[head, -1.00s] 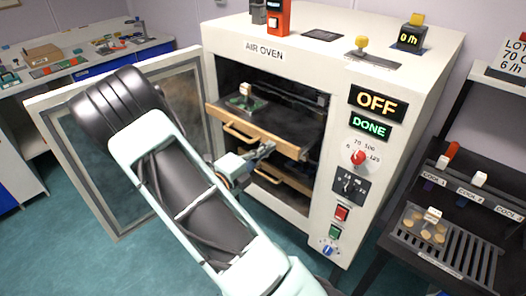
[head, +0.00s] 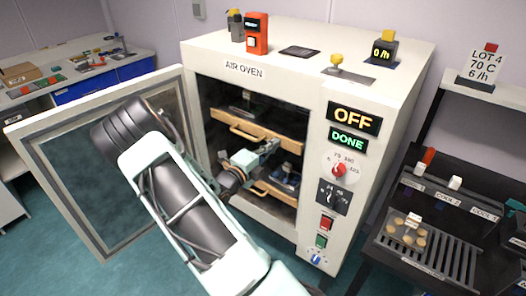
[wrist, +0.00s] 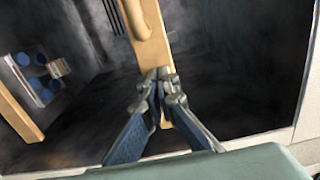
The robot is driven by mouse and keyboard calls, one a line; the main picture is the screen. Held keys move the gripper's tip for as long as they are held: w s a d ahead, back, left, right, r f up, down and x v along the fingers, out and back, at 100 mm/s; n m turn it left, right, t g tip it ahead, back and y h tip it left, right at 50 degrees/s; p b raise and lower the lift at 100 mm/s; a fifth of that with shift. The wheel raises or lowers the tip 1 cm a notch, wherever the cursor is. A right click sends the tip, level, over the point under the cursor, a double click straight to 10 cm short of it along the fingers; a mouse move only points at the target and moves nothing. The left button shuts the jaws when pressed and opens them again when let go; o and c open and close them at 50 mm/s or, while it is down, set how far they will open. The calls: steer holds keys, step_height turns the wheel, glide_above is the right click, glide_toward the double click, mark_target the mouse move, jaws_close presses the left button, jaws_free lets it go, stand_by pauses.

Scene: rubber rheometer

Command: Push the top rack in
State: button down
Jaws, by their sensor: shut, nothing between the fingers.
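The top rack (head: 278,137) is a dark shelf with a pale wooden front bar and a wooden handle (head: 243,133). It sits inside the open air oven (head: 320,82), its front bar near the oven's opening. My gripper (head: 270,148) is shut and empty, with its fingertips at the right part of the front bar. In the wrist view, the closed fingertips (wrist: 160,76) meet the end of the wooden bar (wrist: 152,42), seemingly touching it. A small item on the top rack is dim in the head view.
A lower rack (wrist: 18,116) holds a tray of blue discs (wrist: 38,76). The oven door (head: 62,170) stands open at left, behind my arm. The oven panel reads OFF (head: 353,119) and DONE. A cooling rack (head: 425,262) stands at right.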

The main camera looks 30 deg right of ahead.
steer(key=x, duration=0.2)
steer(key=shift+w+d, duration=0.15)
steer(key=shift+d, duration=0.2)
steer(key=shift+d+r, duration=0.1)
steer(key=shift+d, duration=0.05)
steer(key=v, duration=1.4)
steer(key=shift+p, duration=0.45)
